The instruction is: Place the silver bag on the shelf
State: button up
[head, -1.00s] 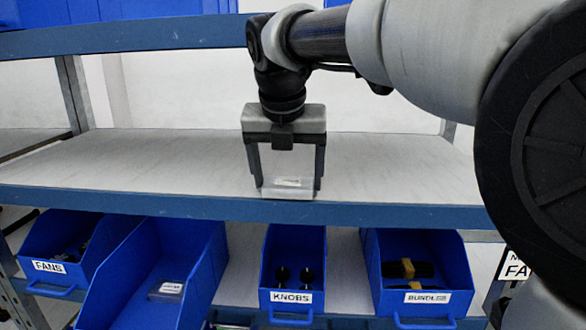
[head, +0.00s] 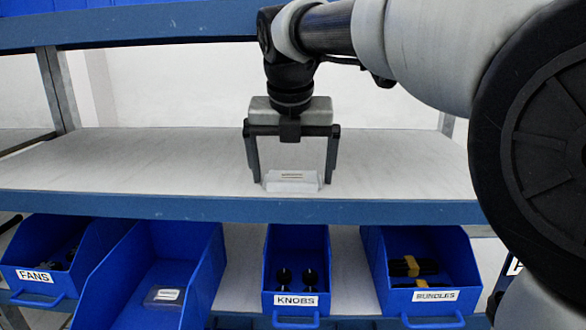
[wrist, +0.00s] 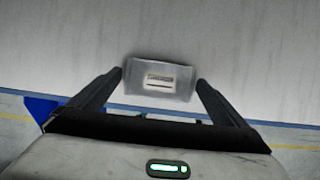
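The silver bag (head: 291,183) lies flat on the middle shelf (head: 150,170), near its front edge, with a small pale label on top. In the wrist view the bag (wrist: 160,86) sits at the fingertips, a pale rectangle with a label. My gripper (head: 293,180) is open above and around the bag. Its fingers stand apart on the bag's left and right, with a gap visible on the right side. The wrist view also shows the open fingers (wrist: 160,80).
Below are blue bins labelled FANS (head: 60,255), KNOBS (head: 296,280) and BUNDLES (head: 420,275), plus a larger bin (head: 165,270) holding a similar small packet (head: 164,296). An upper shelf edge (head: 130,32) runs above. The middle shelf is otherwise bare.

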jog(key=shift+r, duration=0.1)
jog(key=shift+r, duration=0.2)
jog(key=s+b, duration=0.1)
jog(key=s, duration=1.1)
jog(key=shift+s+a+r+b, duration=0.2)
jog(key=shift+s+r+b, duration=0.1)
jog(key=shift+r, duration=0.1)
jog(key=shift+w, duration=0.1)
